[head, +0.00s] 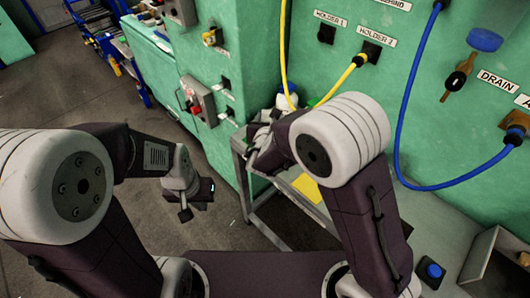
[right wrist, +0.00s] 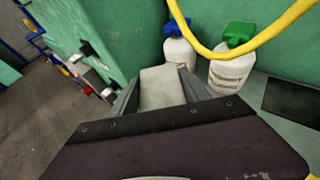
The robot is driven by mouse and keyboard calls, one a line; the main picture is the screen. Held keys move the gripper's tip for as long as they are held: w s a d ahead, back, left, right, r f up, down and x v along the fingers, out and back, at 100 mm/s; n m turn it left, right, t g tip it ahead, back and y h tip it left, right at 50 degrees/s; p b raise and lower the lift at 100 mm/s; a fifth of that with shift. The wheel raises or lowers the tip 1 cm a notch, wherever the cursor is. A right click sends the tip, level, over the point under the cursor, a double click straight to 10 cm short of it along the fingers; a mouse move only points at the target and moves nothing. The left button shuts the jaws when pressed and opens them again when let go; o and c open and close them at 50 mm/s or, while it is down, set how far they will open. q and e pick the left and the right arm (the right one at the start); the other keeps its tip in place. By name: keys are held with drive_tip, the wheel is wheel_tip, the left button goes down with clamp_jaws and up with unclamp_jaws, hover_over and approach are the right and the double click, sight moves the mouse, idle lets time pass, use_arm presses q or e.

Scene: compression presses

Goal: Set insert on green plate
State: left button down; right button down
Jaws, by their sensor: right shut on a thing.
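In the right wrist view my right gripper (right wrist: 160,98) is shut on a pale grey block-like insert (right wrist: 161,86), held between its two fingers. In the head view the right gripper is mostly hidden behind my own right arm, above the grey bench (head: 258,212). My left gripper (head: 196,202) hangs over the floor left of the bench, its fingers apart and empty. I cannot make out a green plate in either view. A flat yellow plate (head: 308,187) lies on the bench.
Two white bottles, one with a blue cap (right wrist: 178,50) and one with a green cap (right wrist: 232,68), stand beyond the insert. A yellow hose (right wrist: 235,45) loops in front of them. The green machine wall (head: 455,70) rises behind the bench. A blue button (head: 433,271) sits at lower right.

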drive_tip(key=shift+w+a+r+y+b, duration=0.1)
drive_tip(key=shift+w+a+y+b, duration=0.2)
drive_tip(key=shift+y+b, duration=0.1)
drive_tip(key=shift+w+a+r+n, duration=0.2)
drive_tip(key=shift+a+r+n, duration=0.05)
drive_tip(key=shift+r+n, duration=0.15)
wheel_tip(320, 180, down, 6)
drive_tip(key=shift+r+b, duration=0.25)
drive_tip(key=shift+b, duration=0.45)
drive_tip(key=shift+f, duration=0.45)
wheel_tip(320, 180, down, 3)
drive_tip(key=shift+s+f+b, duration=0.1)
drive_tip(key=shift+f+b, duration=0.05)
drive_tip(key=shift+b, duration=0.25)
drive_tip(key=shift+f, duration=0.3)
drive_tip(key=c, duration=0.5)
unclamp_jaws()
use_arm(q)
wheel_tip(320, 180, down, 4)
drive_tip(key=shift+f, duration=0.25)
